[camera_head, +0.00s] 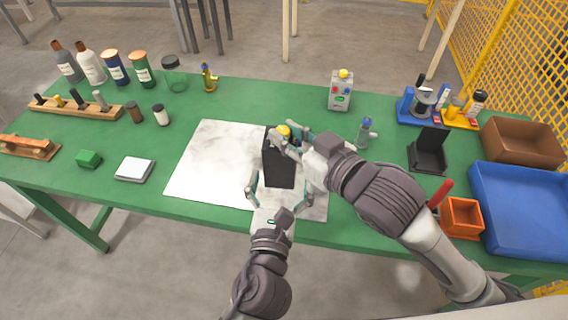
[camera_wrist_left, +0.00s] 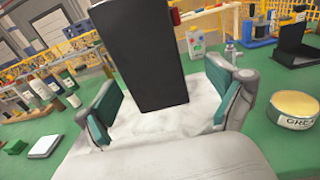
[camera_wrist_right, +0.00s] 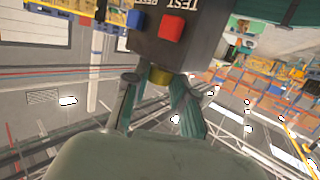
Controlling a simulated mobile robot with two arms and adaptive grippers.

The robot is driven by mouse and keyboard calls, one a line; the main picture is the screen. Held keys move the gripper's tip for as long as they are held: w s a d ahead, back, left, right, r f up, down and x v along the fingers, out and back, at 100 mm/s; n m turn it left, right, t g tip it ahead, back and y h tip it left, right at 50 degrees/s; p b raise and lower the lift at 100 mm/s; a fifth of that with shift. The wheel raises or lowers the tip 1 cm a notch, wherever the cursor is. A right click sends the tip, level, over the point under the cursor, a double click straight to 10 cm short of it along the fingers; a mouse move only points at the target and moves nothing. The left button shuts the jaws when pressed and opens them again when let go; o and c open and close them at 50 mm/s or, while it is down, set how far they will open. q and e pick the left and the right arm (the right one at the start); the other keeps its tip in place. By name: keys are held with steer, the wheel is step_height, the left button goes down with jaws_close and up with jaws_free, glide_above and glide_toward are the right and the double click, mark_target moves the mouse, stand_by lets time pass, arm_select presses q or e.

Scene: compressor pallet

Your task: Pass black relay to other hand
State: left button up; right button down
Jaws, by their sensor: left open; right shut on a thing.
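The black relay (camera_head: 279,165) is a tall dark box above the white mat in the head view. My right gripper (camera_head: 285,134) is shut at its top end. In the right wrist view, the relay (camera_wrist_right: 180,40) shows a red button, a blue button and TEST lettering, with its yellow knob (camera_wrist_right: 160,75) between my right fingers. My left gripper (camera_head: 279,184) is open at the relay's lower end. In the left wrist view, the relay (camera_wrist_left: 145,60) stands between and beyond the left fingers (camera_wrist_left: 165,105), with gaps at both sides.
A white marbled mat (camera_head: 205,160) lies on the green table (camera_head: 120,180). A grey button box (camera_head: 340,95) stands behind. A black open holder (camera_head: 428,155), orange bin (camera_head: 461,218) and blue crate (camera_head: 520,205) are right. A yellow grease tin (camera_wrist_left: 295,108) is right of my left gripper.

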arm_select(q)
steer(key=shift+w+d, duration=0.2)
steer(key=shift+w, duration=0.9)
steer(key=shift+w+d, duration=0.2)
steer(key=shift+w, duration=0.9)
steer(key=shift+d, duration=0.1)
steer(key=c, duration=1.3)
steer(key=shift+r, duration=0.1)
steer(key=shift+c, duration=1.2)
arm_select(e)
steer(key=c, duration=1.4)
jaws_free()
steer(key=shift+s+a+r, duration=0.1)
steer(key=o, duration=0.5)
